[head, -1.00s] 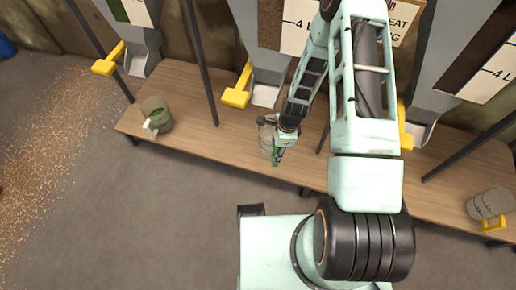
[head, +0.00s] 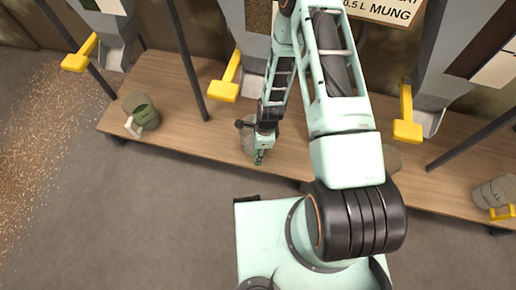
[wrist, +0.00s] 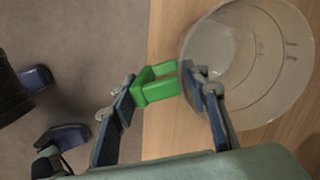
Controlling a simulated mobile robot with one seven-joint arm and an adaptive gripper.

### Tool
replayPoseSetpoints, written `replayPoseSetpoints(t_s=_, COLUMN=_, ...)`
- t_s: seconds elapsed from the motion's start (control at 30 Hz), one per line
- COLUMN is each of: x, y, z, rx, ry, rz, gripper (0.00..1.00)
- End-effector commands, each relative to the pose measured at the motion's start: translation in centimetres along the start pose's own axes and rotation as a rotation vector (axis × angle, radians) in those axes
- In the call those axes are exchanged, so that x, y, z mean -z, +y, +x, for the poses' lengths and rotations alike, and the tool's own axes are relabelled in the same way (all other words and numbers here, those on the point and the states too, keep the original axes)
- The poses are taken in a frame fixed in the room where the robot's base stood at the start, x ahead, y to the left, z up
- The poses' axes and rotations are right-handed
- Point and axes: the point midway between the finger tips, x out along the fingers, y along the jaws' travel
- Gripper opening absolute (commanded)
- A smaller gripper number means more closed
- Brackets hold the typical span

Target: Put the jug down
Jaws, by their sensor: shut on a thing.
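The clear jug (wrist: 250,75) with a green handle (wrist: 158,84) fills the right of the wrist view, seen from above. My gripper (wrist: 157,80) has a finger on each side of the handle and is shut on it. In the head view the jug (head: 247,138) is partly hidden by my gripper (head: 260,155), over the front part of the wooden bench (head: 180,140), below the middle chute. I cannot tell whether its base touches the bench. It looks upright, with markings on its wall and no clear contents.
A dark green jug (head: 141,110) with a pale handle stands at the bench's left. A grey jug (head: 492,192) with a yellow handle stands at the right end. Chutes with yellow levers (head: 228,80) hang above the bench, with dark posts (head: 187,60) between. Another vessel (head: 392,159) is mostly hidden behind my arm.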

Motion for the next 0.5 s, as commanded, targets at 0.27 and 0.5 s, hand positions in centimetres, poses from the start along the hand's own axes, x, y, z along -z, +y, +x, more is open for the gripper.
replayPoseSetpoints(t_s=0.27, x=0.06, y=-0.02, z=0.29, rx=0.0, ry=0.0, rz=-0.001, gripper=0.0)
replayPoseSetpoints(t_s=0.5, x=0.06, y=-0.01, z=0.21, rx=0.0, ry=0.0, rz=-0.001, gripper=0.6)
